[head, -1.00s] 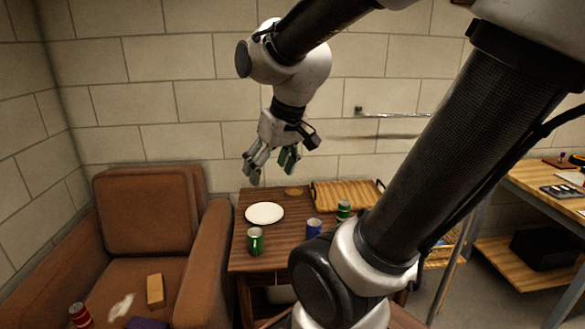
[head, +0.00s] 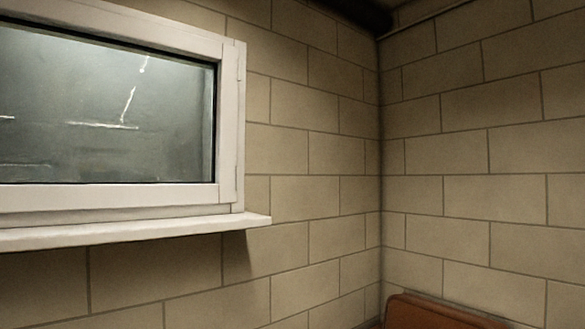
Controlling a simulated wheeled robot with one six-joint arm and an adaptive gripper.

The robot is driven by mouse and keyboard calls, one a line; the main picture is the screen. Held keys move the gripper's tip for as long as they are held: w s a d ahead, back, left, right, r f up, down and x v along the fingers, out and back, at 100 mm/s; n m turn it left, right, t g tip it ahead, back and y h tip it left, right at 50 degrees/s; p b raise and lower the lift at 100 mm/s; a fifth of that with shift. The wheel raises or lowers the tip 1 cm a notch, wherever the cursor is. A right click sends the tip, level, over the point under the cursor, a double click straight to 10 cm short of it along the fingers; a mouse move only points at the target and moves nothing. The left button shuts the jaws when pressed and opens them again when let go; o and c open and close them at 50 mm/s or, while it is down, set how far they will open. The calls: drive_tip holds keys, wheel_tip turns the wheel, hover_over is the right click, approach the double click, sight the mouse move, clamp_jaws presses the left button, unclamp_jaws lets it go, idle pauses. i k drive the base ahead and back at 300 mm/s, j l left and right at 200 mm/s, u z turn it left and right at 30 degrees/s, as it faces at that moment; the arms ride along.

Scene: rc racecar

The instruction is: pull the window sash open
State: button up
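A window with a white frame and a white sash (head: 110,195) is set in the left block wall in the head view. Its dark glass (head: 110,105) shows pale reflections. The sash looks closed against the frame. Its left part is cut off by the picture edge, and I see no handle on the part in view. A white sill (head: 130,232) juts out below it. My gripper is not in view, so its distance from the sash does not show.
Two block walls meet at a corner (head: 380,180) right of the window. The top of a brown armchair (head: 440,313) shows at the bottom right. The wall between window and corner is bare. The floor is out of view.

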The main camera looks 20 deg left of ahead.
sight(72, 20)
drive_tip(key=u, duration=1.95)
